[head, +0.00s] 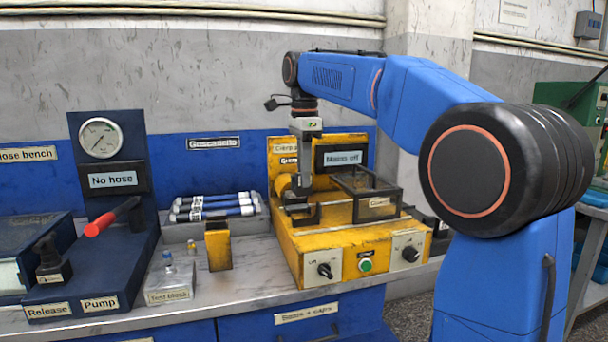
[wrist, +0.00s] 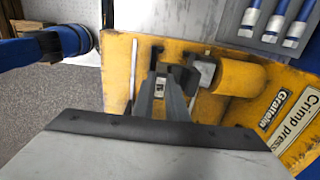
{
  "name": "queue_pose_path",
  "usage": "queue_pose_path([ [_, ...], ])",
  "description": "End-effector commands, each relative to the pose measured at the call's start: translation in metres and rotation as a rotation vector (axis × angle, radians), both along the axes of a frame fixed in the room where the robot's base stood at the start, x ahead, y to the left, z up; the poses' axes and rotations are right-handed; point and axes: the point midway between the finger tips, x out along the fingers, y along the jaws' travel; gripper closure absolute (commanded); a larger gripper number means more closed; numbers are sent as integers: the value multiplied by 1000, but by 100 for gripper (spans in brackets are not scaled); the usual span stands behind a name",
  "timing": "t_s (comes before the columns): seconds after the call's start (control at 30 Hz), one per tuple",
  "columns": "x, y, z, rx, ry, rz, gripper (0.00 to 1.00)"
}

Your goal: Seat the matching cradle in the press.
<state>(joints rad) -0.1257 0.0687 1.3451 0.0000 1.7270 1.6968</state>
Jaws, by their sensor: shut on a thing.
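The yellow crimp press (head: 345,245) stands on the bench, right of centre in the head view. Its yellow body also fills the upper part of the wrist view (wrist: 118,75), with a yellow cylinder (wrist: 240,78) to the right. My gripper (head: 301,192) points down over the left part of the press bed, close in front of its back plate. In the wrist view its dark fingers (wrist: 163,92) are shut on a small pale metal piece (wrist: 160,84), likely the cradle. Most of that piece is hidden by the fingers. I cannot tell whether it touches the press.
A black-framed guard (head: 368,188) stands on the press, right of my gripper. Several blue-sleeved hoses (head: 215,208) lie in a grey tray to the left.

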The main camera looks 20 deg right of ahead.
Motion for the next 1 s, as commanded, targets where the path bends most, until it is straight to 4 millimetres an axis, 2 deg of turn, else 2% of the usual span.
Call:
queue_pose_path([
  [0.5, 0, 0, -37, 0, 0, 0, 100],
  [0.73, 0, 0, -46, 0, -1, 0, 100],
  [1.0, 0, 0, -47, 0, -1, 0, 100],
])
